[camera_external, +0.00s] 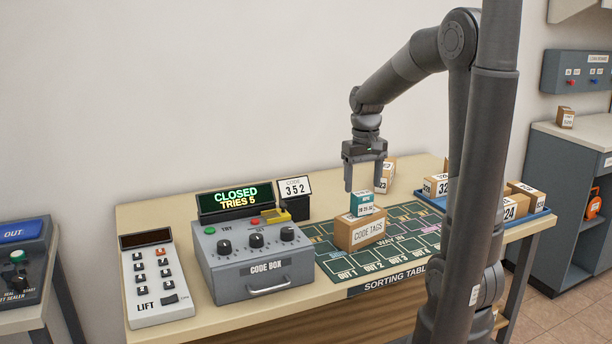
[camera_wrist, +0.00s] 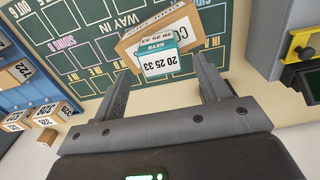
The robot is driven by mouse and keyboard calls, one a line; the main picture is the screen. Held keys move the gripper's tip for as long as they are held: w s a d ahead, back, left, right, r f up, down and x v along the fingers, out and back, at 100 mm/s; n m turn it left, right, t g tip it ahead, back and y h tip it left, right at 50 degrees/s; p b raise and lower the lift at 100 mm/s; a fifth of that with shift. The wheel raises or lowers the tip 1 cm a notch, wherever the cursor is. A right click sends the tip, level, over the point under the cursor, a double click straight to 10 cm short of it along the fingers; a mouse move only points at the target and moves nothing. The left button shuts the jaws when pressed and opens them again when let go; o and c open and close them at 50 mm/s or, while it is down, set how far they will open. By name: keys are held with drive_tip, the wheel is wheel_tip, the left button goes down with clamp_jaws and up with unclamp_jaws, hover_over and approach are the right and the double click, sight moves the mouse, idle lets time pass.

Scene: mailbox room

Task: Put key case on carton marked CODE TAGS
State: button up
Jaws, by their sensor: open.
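The key case (camera_external: 361,203) is a small teal box with a white number label, standing on top of the brown carton marked CODE TAGS (camera_external: 361,232). In the wrist view the key case (camera_wrist: 158,60) shows its KEYS label and sits on the carton (camera_wrist: 189,22). The carton stands on the green mat of the sorting table. My gripper (camera_external: 365,187) is open above the key case, fingers pointing down. In the wrist view its fingers (camera_wrist: 162,88) are spread, with the key case beyond their tips and nothing held between them.
The code box (camera_external: 262,268) reads CLOSED, TRIES 5, with a code card (camera_external: 296,187) showing 352 behind it. A lift panel (camera_external: 155,280) stands at left. A blue tray (camera_external: 541,213) of numbered parcels is at right. Another parcel (camera_external: 389,168) stands behind my gripper.

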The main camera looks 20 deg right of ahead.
sight(363, 193)
wheel_tip(363, 193, up, 6)
drive_tip(key=s+a+r+t, duration=0.2)
drive_tip(key=s+t, duration=0.3)
drive_tip(key=s, duration=1.2)
drive_tip(key=shift+s+a+r+t, duration=0.15)
drive_tip(key=shift+s+a+t, duration=0.15)
drive_tip(key=shift+a, duration=0.2)
idle(0.4)
